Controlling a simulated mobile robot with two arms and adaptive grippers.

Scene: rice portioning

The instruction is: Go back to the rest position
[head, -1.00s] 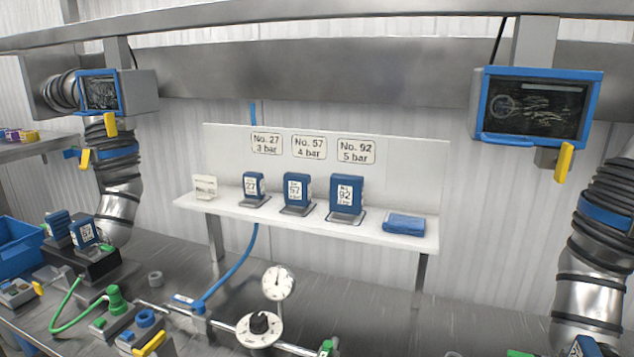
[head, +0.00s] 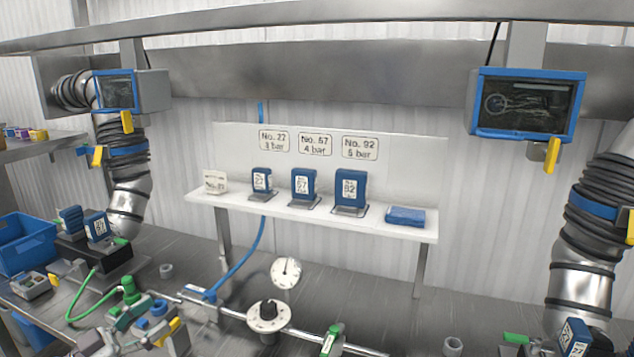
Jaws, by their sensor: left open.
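My left gripper (head: 136,343) shows only in part at the bottom left edge of the head view. It is open, low over the bench front by the green fitting (head: 129,289) and the blue ring piece (head: 157,307). I see nothing held in it, though its lower part is cut off by the picture edge. My right gripper is not in view.
A white shelf (head: 197,197) holds several blue blocks. A gauge (head: 286,272) and a dial (head: 268,316) stand on the steel bench (head: 370,305). A blue bin (head: 25,243) is at left. Ducts with screens (head: 528,103) flank both sides. The bench's middle right is mostly clear.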

